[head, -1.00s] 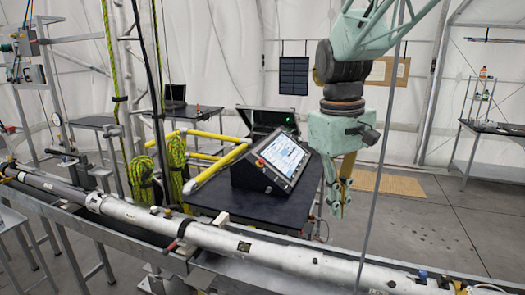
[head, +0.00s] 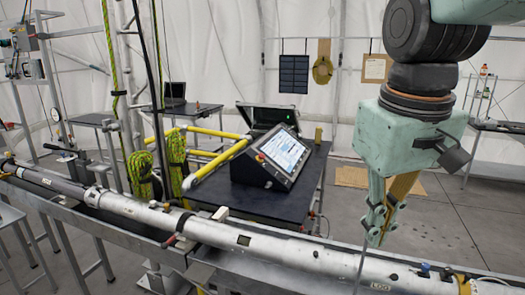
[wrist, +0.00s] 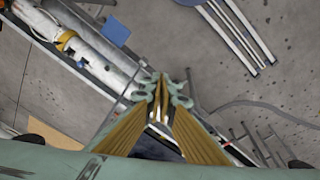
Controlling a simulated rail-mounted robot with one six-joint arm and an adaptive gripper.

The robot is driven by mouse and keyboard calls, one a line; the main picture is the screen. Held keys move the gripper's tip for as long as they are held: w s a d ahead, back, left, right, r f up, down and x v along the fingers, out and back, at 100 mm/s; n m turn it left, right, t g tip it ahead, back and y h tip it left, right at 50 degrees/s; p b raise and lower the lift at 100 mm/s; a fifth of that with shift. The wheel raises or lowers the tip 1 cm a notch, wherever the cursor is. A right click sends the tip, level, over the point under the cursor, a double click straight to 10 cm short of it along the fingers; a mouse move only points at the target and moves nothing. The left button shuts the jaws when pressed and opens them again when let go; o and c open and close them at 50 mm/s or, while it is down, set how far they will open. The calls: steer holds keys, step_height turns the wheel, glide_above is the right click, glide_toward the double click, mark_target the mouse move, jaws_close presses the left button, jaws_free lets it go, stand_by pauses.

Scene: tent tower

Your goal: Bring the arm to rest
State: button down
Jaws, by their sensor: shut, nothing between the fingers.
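My gripper (head: 378,232) hangs fingers-down at the right of the head view, from the pale green wrist housing. Its fingers are shut with nothing between them. In the head view its tips overlap the far edge of the long silver tube (head: 270,252); the gap between them cannot be told. In the wrist view the closed fingertips (wrist: 162,88) show in the middle, above the tube assembly (wrist: 105,45) and its rail.
A black table (head: 262,203) with a screen console (head: 280,152) and yellow bars stands left of my gripper. A thin grey cable runs near the fingers. A shelf stand (head: 480,125) is at the far right.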

steer(key=s+f+m+t+b, duration=0.1)
steer(key=s+f, duration=0.1)
steer(key=s, duration=0.5)
steer(key=s+f+m+b, duration=0.1)
steer(key=s+f+b, duration=0.1)
steer(key=s, duration=0.6)
steer(key=shift+s+d+f+m+t, duration=0.15)
steer(key=shift+d+f+m+t, duration=0.2)
steer(key=shift+f, duration=0.25)
stand_by(0.5)
